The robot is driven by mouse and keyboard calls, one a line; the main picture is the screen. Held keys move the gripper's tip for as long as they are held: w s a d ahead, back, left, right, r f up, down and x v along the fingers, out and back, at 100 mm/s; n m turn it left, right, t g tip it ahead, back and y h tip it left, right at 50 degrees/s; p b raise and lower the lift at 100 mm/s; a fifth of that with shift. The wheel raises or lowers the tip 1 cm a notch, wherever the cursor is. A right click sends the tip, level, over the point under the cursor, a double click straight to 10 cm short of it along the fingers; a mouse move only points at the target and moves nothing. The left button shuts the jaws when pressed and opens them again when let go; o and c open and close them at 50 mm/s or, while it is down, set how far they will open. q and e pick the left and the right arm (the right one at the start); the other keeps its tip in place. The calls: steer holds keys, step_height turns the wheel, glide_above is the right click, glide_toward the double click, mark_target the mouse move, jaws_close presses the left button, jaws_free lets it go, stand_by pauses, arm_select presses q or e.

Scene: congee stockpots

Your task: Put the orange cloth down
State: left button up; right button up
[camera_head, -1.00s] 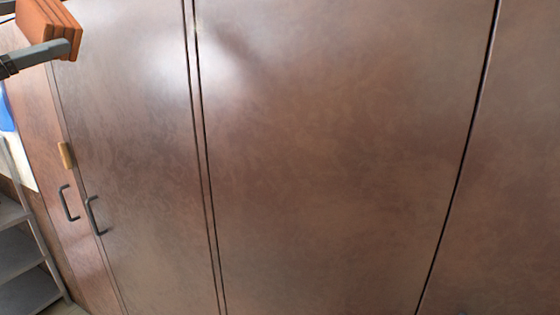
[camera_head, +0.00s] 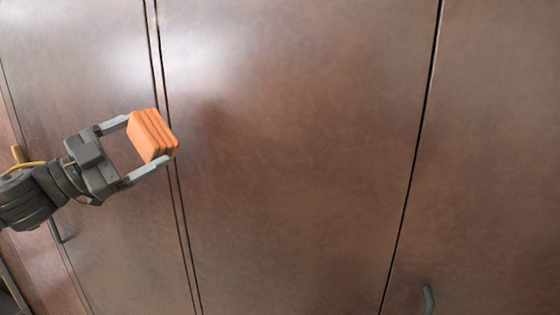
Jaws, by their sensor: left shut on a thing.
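The orange cloth (camera_head: 152,135) is a folded, layered block at the left of the head view. My left gripper (camera_head: 148,148) is shut on it, with one finger on each of two opposite sides. It holds the cloth up in front of the brown cabinet doors. No resting surface shows under the cloth. My right gripper is not in view.
Tall brown cabinet doors (camera_head: 290,150) fill most of the view, with dark vertical gaps between them. A dark handle (camera_head: 429,300) shows at the bottom right. Another handle (camera_head: 54,231) is partly behind my left arm.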

arm_select(q)
steer(key=s+d+f+b, duration=0.1)
steer(key=d+f, duration=0.2)
steer(key=f, duration=0.4)
steer(key=s+d+f+n+t+y, duration=0.1)
steer(key=s+d+f, duration=0.15)
steer(key=f, duration=0.55)
steer(key=s+d+f+b, duration=0.1)
steer(key=d+f, duration=0.2)
steer(key=f, duration=0.4)
steer(key=s+a+f+n+t+y, duration=0.1)
steer(key=s+f+n+t+y, duration=0.1)
steer(key=s+f+n+y, duration=0.1)
steer(key=s+a+f+n+t+y+b, duration=0.1)
steer(key=s+a+f+n+t+y, duration=0.1)
steer(key=f+y, duration=0.5)
steer(key=s+a+f+n+t+y, duration=0.2)
steer(key=s+f+y, duration=0.3)
steer(key=f, duration=0.4)
steer(key=shift+s+n+b, duration=0.4)
steer(key=shift+s+n, duration=0.45)
steer(key=shift+n, duration=0.05)
steer(key=shift+d+f, duration=0.1)
